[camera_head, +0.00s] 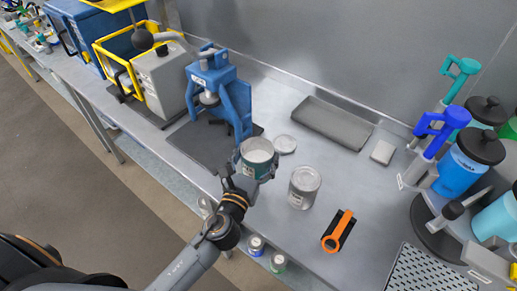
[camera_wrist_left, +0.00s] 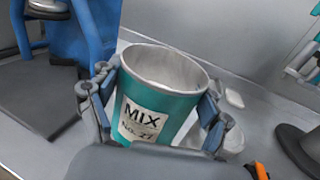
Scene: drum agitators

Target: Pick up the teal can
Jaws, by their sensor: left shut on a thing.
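The teal can (camera_head: 257,153) is open at the top and looks empty inside. It has a white label reading "MIX" in the left wrist view (camera_wrist_left: 160,105). My left gripper (camera_head: 252,172) has its fingers on both sides of the can and is shut on it. In the left wrist view the fingers (camera_wrist_left: 158,108) press against the left and right of the can, which is upright. I cannot tell whether its bottom touches the bench. My right gripper is not in view.
A grey metal can (camera_head: 304,187) stands right of the teal can, with a round lid (camera_head: 285,144) behind. A blue press (camera_head: 215,90) stands to the left. An orange-handled tool (camera_head: 339,230), a grey tray (camera_head: 332,123) and a rack of pump bottles (camera_head: 462,165) are to the right.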

